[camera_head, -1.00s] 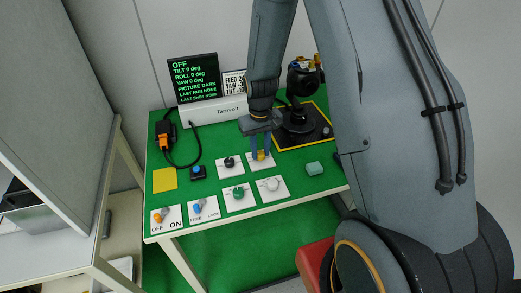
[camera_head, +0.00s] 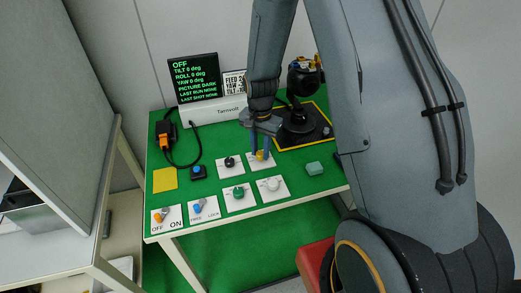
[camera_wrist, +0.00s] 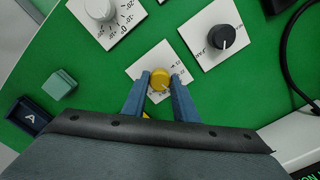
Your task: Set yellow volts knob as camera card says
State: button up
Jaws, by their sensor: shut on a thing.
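The yellow knob (camera_head: 261,156) stands on a small white plate (camera_wrist: 136,72) with a printed scale, on the green table. It also shows in the wrist view (camera_wrist: 159,82). My gripper (camera_head: 260,153) reaches down over it, one finger on each side, shut on the knob. In the wrist view my gripper (camera_wrist: 159,76) has its fingertips at the knob's sides. The scale's small marks are too small to read surely. A white card (camera_head: 234,83) beside the display shows FEED, YAW and TILT lines, its right part hidden by my arm.
A black knob (camera_head: 230,162), a green knob (camera_head: 239,193) and a white knob (camera_head: 272,184) stand close by. The display (camera_head: 193,79) reads OFF and PICTURE DARK. The black camera gimbal (camera_head: 301,110) stands behind right. A teal block (camera_head: 314,168) lies at right.

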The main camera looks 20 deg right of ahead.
aim_at(261, 153)
jog(key=shift+m, duration=0.8)
jog(key=shift+w, duration=0.1)
jog(key=o, duration=1.1)
jog(key=shift+c, duration=0.2)
jog(key=shift+r+b, duration=0.95)
jog(key=shift+r, duration=3)
